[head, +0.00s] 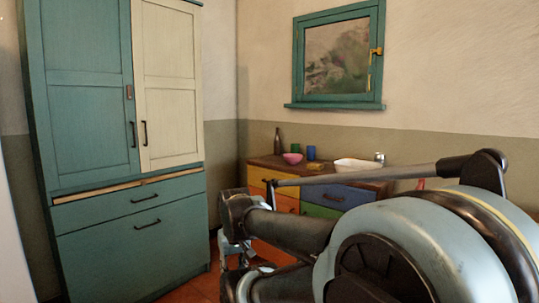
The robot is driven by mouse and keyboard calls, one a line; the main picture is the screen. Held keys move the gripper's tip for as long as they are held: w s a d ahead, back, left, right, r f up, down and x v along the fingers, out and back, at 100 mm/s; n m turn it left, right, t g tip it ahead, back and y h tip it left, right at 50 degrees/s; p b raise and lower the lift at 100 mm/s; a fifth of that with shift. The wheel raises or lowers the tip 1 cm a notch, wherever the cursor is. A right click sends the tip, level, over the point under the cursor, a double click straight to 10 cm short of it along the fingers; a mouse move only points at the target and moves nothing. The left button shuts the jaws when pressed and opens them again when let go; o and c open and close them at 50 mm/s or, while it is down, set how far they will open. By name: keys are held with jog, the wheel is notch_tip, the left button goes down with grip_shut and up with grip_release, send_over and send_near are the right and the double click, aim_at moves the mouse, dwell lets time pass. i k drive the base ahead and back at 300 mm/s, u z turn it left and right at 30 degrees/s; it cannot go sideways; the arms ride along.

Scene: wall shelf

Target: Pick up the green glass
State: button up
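The green glass (297,149) stands upright on the wooden top of the low cabinet at the back, far beyond my arm. It is small in view. A blue cup (311,152) is just right of it and a pink bowl (292,158) is in front of it, to the left. My arm fills the lower right foreground, well apart from the glass. My gripper (236,246) seems to be at the arm's left end, but it is partly hidden and hard to make out. I cannot tell whether its fingers are open or shut.
A dark bottle (278,142) stands left of the glass. A white basin (354,165) is to the right. The low cabinet has coloured drawers (337,197). A tall teal and cream cupboard (120,238) stands at left. A teal-framed window (337,104) is above.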

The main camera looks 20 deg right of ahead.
aim_at(295, 147)
jog(key=u, duration=0.05)
jog(key=i, duration=1.25)
jog(key=z, duration=0.75)
jog(key=i, duration=1.15)
jog(key=z, duration=0.55)
